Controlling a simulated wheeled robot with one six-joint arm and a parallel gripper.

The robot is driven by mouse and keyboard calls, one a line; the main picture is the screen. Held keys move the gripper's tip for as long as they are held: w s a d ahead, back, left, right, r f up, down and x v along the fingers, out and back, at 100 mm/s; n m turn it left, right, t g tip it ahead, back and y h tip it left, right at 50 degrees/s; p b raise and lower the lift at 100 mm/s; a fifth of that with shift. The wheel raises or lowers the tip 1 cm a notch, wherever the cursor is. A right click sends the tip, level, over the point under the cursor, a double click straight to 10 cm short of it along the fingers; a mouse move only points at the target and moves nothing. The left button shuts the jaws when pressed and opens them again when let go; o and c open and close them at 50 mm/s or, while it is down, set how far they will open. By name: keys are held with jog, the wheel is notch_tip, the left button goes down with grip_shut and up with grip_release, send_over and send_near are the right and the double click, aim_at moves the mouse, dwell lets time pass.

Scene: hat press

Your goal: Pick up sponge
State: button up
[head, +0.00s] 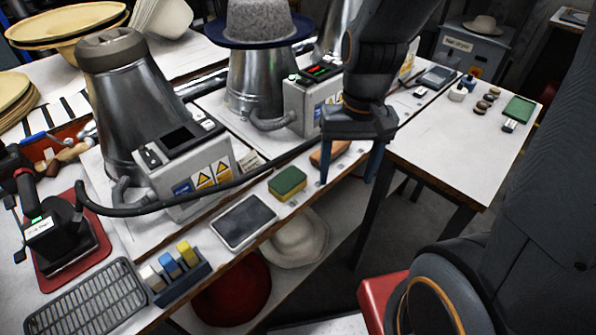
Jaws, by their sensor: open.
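A sponge (287,183) with a green top and yellow side lies on the white bench near its front edge. It sits between a dark flat tray on its left and a brown-orange object on its right. My gripper (348,174) points down to the right of the sponge, apart from it. Its two blue-grey fingers are open, with the brown-orange object (330,153) behind and between them. I cannot tell whether the fingers touch that object. Nothing shows held in the gripper.
Two metal hat presses with control boxes (190,168) stand behind the sponge, and a dark hose (240,185) runs past them. The dark tray (244,221), a rack of coloured blocks (178,272) and a grille (85,302) line the front left. A side table (450,140) stands right.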

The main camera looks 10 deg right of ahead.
aim_at(289, 177)
jog(key=w+a+m+y+p, duration=0.1)
jog(key=w+a+m+p, duration=0.1)
jog(key=m, duration=0.1)
jog(key=w+a+m+g+p, duration=0.1)
jog(key=w+a+m+p, duration=0.1)
jog(key=w+a+r+m+g+y+p, duration=0.1)
jog(key=w+a+m+p, duration=0.1)
jog(key=w+a+m, duration=0.1)
jog(key=shift+r+m+y+p, duration=0.1)
jog(key=shift+m+y+p, duration=0.2)
jog(key=shift+p, duration=0.1)
jog(key=shift+w+a+f+m, duration=0.2)
jog(key=shift+w+a+m, duration=0.1)
jog(key=shift+a+m, duration=0.1)
jog(key=shift+w+a+p+x, duration=0.15)
jog(key=shift+p+x, duration=0.3)
jog(key=shift+x, duration=0.85)
jog(key=shift+w+a+p+x, duration=0.15)
jog(key=shift+p+x, duration=0.35)
jog(key=shift+x, duration=0.75)
jog(key=shift+a+p+x, duration=0.2)
jog(key=shift+p+x, duration=0.25)
jog(key=shift+x, duration=0.85)
jog(key=shift+r, duration=0.1)
jog(key=shift+c, duration=0.5)
jog(key=c, duration=1)
